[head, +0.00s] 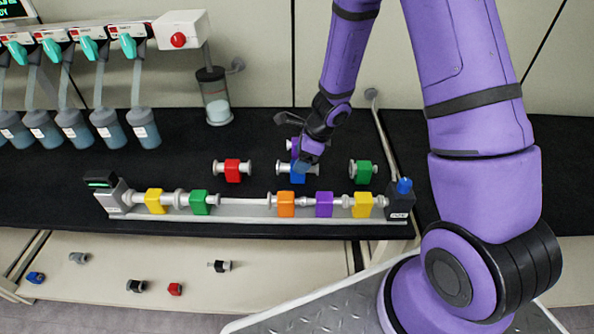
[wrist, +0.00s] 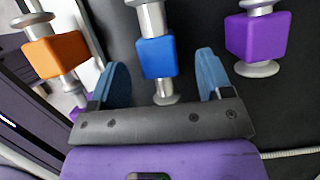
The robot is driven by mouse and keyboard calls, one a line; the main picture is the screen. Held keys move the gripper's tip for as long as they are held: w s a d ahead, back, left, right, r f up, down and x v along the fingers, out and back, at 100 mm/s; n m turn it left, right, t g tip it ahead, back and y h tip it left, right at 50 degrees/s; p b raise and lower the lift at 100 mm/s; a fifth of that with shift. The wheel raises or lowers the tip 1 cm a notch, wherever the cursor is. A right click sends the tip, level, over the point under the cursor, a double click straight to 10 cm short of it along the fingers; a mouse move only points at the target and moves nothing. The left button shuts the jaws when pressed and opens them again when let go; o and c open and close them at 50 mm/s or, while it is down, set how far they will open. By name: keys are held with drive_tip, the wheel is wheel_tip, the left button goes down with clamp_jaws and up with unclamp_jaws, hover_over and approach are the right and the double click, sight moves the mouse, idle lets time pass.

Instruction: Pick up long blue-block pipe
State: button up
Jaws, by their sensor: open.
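The blue-block pipe (head: 297,174) lies on the black bench top, with pale pipe ends sticking out on both sides of its blue block. My gripper (head: 307,160) is right over it in the head view and hides part of the block. In the wrist view, the blue-block pipe (wrist: 157,57) lies between the two blue fingertips of my open gripper (wrist: 163,62). There is a gap on each side, and the fingers do not appear to touch it.
A purple-block pipe (wrist: 250,36) and an orange-block pipe (wrist: 55,55) flank the blue one. Red (head: 232,170) and green (head: 363,172) ones lie nearby. An assembled pipe line on a rail (head: 245,213) runs along the bench front. Loose pieces lie on the lower shelf.

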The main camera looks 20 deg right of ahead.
drive_tip(key=shift+x, duration=2.5)
drive_tip(key=shift+a, duration=0.1)
drive_tip(key=c, duration=1.2)
